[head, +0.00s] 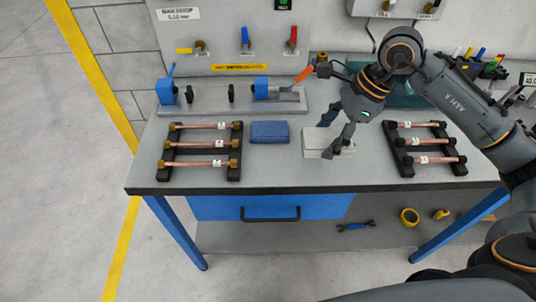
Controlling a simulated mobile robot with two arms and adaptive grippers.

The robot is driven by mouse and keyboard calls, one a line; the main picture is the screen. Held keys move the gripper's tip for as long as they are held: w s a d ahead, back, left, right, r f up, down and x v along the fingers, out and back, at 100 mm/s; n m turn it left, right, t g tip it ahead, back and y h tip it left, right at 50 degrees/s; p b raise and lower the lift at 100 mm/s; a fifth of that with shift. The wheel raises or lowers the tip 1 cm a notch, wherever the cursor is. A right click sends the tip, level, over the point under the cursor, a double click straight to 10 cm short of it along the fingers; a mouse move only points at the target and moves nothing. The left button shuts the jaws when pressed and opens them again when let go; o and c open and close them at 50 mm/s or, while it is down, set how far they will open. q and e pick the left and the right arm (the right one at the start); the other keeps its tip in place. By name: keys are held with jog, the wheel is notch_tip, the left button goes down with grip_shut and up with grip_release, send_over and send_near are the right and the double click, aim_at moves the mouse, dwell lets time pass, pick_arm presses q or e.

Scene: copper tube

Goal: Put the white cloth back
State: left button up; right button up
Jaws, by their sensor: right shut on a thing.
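The white cloth (314,138) is a flat folded pad near the middle of the workbench, to the right of a folded blue cloth (269,132). My right gripper (331,137) reaches down from the upper right and is shut on the white cloth. Its fingers cover part of the cloth. Whether the cloth touches the bench or is slightly raised I cannot tell. My left gripper is not in view.
A black rack with copper tubes (200,149) stands left and another (427,145) right. Behind is a grey fixture with blue blocks (232,108) and an orange-handled lever. The bench's front strip (290,180) is clear. A teal tray (400,96) sits behind my right gripper.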

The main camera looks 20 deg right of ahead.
jog(key=w+a+f+p, duration=0.3)
jog(key=w+a+p, duration=0.15)
jog(key=a, duration=0.25)
send_near(266, 164)
jog(key=shift+a+f, duration=0.6)
jog(key=shift+a, duration=0.1)
jog(key=shift+w+a+f+p, duration=0.2)
jog(key=shift+a+f+p, duration=0.1)
jog(key=shift+f, duration=0.25)
jog(key=p+x, duration=0.2)
jog(key=x, duration=0.1)
jog(key=shift+d+f, duration=0.15)
jog(key=shift+d, duration=0.15)
jog(key=shift+f, duration=0.3)
jog(key=shift+d+f, duration=0.1)
